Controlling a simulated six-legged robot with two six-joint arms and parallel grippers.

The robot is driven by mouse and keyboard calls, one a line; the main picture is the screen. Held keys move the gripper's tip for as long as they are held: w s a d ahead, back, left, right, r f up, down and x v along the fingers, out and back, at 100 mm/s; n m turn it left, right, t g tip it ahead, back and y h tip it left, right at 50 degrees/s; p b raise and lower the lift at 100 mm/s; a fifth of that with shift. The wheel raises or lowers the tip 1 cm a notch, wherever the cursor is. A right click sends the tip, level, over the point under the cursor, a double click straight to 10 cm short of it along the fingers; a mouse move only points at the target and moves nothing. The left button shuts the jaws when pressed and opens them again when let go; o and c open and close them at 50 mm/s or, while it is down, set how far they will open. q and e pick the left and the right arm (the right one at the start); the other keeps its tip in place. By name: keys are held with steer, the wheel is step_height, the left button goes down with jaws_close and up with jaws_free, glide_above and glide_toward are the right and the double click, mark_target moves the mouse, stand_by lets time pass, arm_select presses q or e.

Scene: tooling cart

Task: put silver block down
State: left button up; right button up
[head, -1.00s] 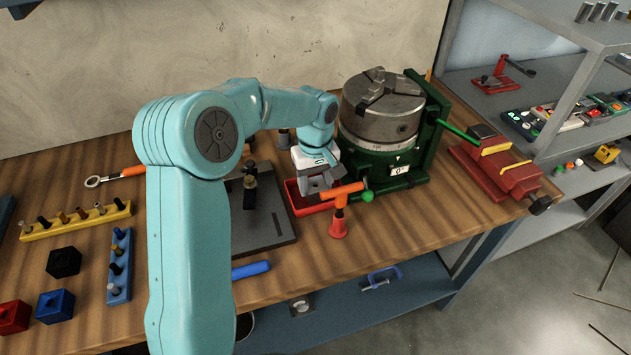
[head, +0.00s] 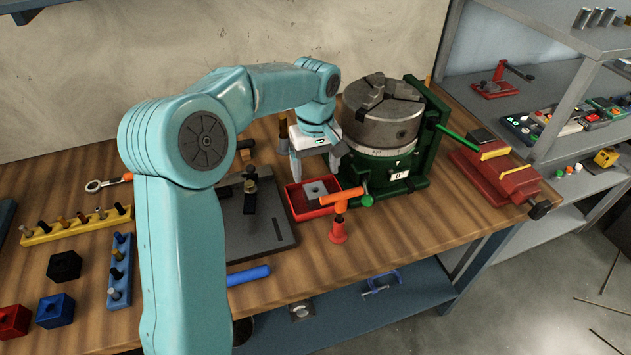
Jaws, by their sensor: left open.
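The silver block (head: 315,187) lies in the red tray (head: 299,212), a grey square with a dark hole in its top. My left gripper (head: 316,176) is above the tray with its two fingers spread wide, apart from the block and empty. My right gripper is not in view.
The green rotary table with its grey chuck (head: 382,112) stands close to the right of my gripper. A grey plate with a clamp (head: 252,225) lies left of the tray. A red vise (head: 497,172) is at the right table edge. Colored blocks and peg racks (head: 78,224) are at left.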

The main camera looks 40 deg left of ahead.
mark_target(315, 193)
arm_select(q)
step_height(315, 193, up, 5)
steer(key=shift+r, duration=0.2)
stand_by(0.5)
